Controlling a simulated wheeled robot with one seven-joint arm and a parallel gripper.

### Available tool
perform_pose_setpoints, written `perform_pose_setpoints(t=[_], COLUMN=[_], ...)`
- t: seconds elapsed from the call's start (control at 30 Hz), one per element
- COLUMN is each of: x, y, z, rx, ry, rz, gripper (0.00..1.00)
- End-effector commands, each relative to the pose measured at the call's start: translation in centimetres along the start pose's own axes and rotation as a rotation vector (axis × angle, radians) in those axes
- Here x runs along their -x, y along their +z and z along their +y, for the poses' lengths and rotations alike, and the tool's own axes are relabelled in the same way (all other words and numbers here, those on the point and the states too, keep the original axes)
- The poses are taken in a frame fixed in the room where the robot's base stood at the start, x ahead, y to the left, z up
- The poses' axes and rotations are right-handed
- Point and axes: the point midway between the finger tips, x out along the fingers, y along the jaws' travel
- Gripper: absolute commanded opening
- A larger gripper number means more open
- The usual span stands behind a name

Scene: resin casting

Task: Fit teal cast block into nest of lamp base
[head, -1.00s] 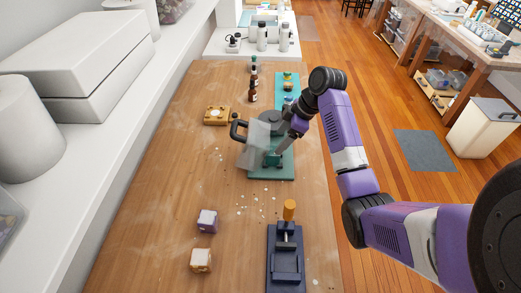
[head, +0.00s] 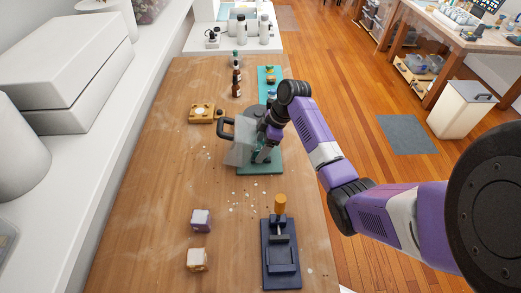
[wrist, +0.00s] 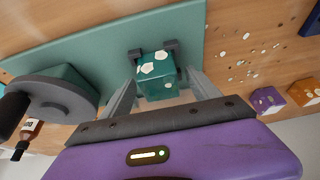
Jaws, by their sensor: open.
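The teal cast block (wrist: 156,75), flecked with white chips, sits against a dark bracket on the teal base plate (wrist: 115,40) of a bench machine. In the wrist view, my open gripper (wrist: 162,92) has one finger on each side of the block; I cannot tell whether either touches it. In the head view, my gripper (head: 262,156) is low over the plate's front part, and the block is mostly hidden by it. A wooden piece with a pale round centre (head: 206,114), possibly the lamp base, lies on the table behind and left of the machine.
A purple-and-white block (head: 201,220), an orange-and-white block (head: 197,259) and a dark blue clamp fixture (head: 281,255) are nearer. Bottles (head: 237,83) stand behind. The left-middle table is clear.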

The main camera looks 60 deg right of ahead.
Motion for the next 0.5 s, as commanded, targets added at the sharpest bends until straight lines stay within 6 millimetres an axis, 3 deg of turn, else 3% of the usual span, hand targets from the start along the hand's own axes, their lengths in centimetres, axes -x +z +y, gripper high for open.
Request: perform_pose_setpoints(t=[0.13, 0.4, 0.5], x=[-0.01, 0.01, 0.05], y=[0.00, -0.01, -0.02], z=[-0.01, -0.01, 0.01], rx=[0.000, 0.000, 0.000], ry=[0.000, 0.000, 0.000], rz=[0.000, 0.000, 0.000], gripper=[0.67, 0.14, 0.00])
